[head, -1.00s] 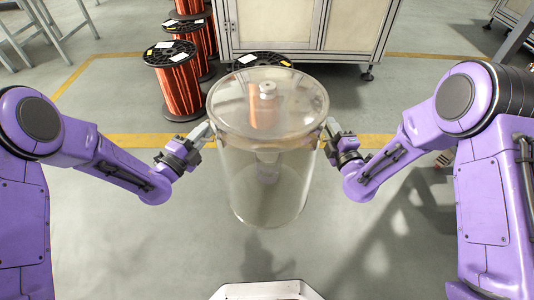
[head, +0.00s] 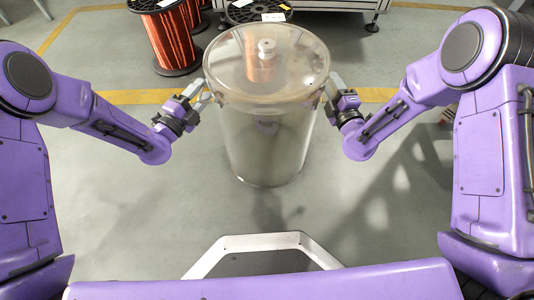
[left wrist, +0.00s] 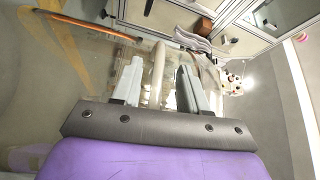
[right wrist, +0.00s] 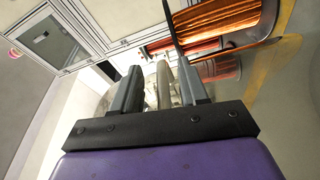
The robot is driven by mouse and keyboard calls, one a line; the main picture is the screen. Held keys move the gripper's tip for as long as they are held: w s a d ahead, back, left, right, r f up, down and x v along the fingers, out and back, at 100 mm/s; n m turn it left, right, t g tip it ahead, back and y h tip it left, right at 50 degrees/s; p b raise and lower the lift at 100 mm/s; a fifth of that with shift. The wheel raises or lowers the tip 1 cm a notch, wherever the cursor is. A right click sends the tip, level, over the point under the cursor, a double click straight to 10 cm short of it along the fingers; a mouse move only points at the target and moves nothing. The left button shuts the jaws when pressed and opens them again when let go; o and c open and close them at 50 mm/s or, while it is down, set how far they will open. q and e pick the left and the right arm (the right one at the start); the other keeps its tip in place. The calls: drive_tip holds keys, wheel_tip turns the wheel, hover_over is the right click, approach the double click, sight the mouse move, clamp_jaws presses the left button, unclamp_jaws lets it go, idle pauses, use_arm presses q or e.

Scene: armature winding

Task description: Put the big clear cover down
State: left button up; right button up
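The big clear cover (head: 265,135) is an upright see-through cylinder with a round lid and a small knob (head: 266,46) on top. It appears to stand on the grey floor in front of me. My left gripper (head: 204,96) is at the cover's left side just below the lid, its fingers spread. In the left wrist view its fingers (left wrist: 157,85) stand apart, with a pale upright bar between them. My right gripper (head: 328,92) is at the cover's right side. In the right wrist view its fingers (right wrist: 160,85) are apart around pale curved parts, with gaps showing.
A copper wire spool (head: 165,38) stands behind and left of the cover. Another spool (head: 258,12) is just behind it. A cabinet (head: 330,5) is at the back. A yellow line (head: 130,97) crosses the floor. Floor on both sides is clear.

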use_arm(q)
drive_tip(key=r+v, duration=0.1)
drive_tip(key=v, duration=1.1)
drive_tip(key=shift+f, duration=0.4)
use_arm(e)
drive_tip(key=s+d, duration=0.2)
drive_tip(key=s, duration=0.9)
drive_tip(key=shift+s+f, duration=0.2)
drive_tip(key=shift+s, duration=0.2)
drive_tip(key=shift+d, duration=0.1)
